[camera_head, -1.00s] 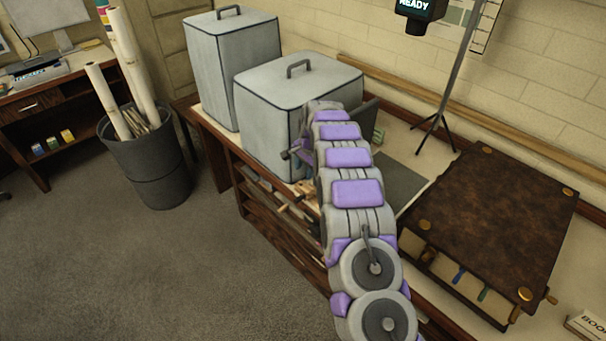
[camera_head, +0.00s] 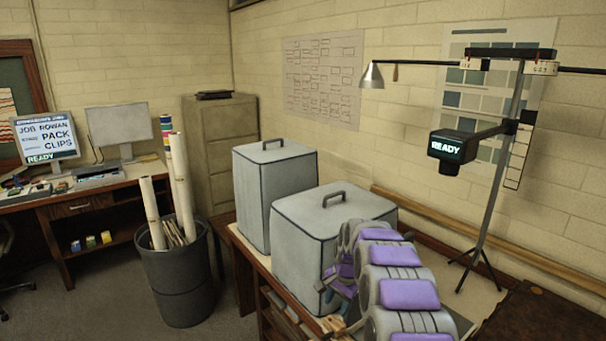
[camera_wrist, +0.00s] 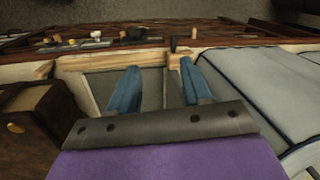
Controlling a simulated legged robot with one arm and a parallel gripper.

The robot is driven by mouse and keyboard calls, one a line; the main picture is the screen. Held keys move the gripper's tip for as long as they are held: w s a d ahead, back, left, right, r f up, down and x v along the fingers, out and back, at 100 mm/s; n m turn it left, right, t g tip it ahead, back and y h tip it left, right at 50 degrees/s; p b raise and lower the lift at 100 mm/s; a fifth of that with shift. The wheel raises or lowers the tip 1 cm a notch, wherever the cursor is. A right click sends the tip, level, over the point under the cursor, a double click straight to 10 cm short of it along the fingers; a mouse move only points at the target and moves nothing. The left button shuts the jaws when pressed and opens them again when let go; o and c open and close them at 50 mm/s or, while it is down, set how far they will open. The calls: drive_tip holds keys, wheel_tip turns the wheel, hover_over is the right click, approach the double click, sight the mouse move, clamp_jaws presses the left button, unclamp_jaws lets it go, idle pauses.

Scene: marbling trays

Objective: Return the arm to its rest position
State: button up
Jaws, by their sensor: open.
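My arm (camera_head: 400,292), with purple pads, rises from the bottom edge of the head view, in front of the nearer grey lidded box. In the wrist view, the two blue fingers of my gripper (camera_wrist: 161,88) are spread apart with nothing between them. Below them lies a grey panel with pale wooden edging.
Two grey lidded boxes (camera_head: 335,240) (camera_head: 272,195) stand on the wooden bench. A lamp stand (camera_head: 490,210) with a READY display is at right. A bin (camera_head: 178,285) of paper rolls stands on the floor. A brown box (camera_wrist: 40,125) is at left in the wrist view.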

drive_tip(key=s+r+n+g+b, duration=0.15)
drive_tip(key=s+r, duration=0.25)
drive_tip(key=s, duration=0.4)
drive_tip(key=s+d+r+n+p, duration=0.1)
drive_tip(key=s+r+n, duration=0.15)
drive_tip(key=s, duration=0.55)
drive_tip(key=s+r+n+b, duration=0.1)
drive_tip(key=s+r, duration=0.3)
drive_tip(key=s, duration=0.4)
drive_tip(key=s+d+f+n, duration=0.1)
drive_tip(key=s+n, duration=0.1)
drive_tip(key=s, duration=1.1)
drive_tip(key=s+d+f+n+g+h+b, duration=0.1)
drive_tip(key=s+d, duration=0.1)
drive_tip(key=s, duration=1.2)
drive_tip(key=shift+s+n, duration=0.2)
drive_tip(key=shift+n, duration=0.2)
drive_tip(key=shift+g, duration=0.25)
drive_tip(key=shift+c, duration=0.6)
drive_tip(key=shift+d, duration=0.15)
